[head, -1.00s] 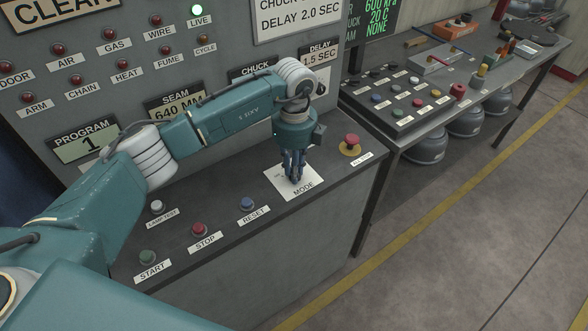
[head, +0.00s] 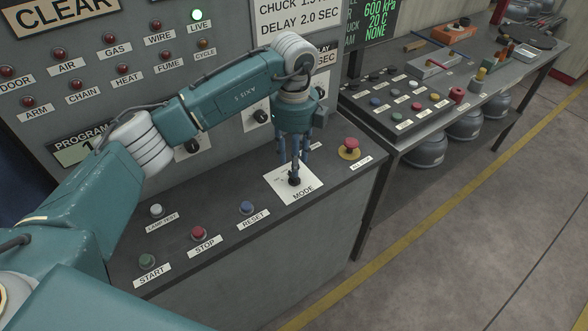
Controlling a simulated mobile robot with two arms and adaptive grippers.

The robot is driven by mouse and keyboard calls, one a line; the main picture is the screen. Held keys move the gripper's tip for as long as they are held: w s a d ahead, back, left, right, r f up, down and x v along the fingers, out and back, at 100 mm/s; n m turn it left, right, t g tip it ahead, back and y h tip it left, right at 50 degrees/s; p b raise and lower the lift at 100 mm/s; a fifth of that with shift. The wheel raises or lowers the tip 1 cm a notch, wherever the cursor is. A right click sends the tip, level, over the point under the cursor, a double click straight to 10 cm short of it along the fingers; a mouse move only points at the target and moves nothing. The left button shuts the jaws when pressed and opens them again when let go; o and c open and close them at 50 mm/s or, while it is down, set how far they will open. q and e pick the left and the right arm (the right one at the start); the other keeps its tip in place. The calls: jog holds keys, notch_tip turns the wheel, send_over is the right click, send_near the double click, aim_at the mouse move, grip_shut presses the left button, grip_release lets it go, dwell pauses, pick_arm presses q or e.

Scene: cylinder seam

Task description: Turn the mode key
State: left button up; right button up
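The mode key (head: 294,181) is a small dark knob on a white plate (head: 284,190) labelled MODE, on the sloping top of the grey console. My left gripper (head: 294,158) points down just above the key, its dark blue fingers spread apart with nothing between them. The fingertips look clear of the key. Part of the plate's printing is too small to read, so I cannot tell which mode the key points at. My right gripper is not in view.
A red mushroom button (head: 350,144) stands right of the plate. Reset (head: 247,207), stop (head: 199,232), start (head: 147,261) and lamp test (head: 156,210) buttons lie to its left. The upright panel with lamps and displays rises behind. A bench (head: 420,118) stands at the right.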

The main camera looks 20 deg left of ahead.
pick_arm(q)
notch_tip(320, 180, up, 6)
jog(key=shift+s, duration=0.1)
dwell(0.6)
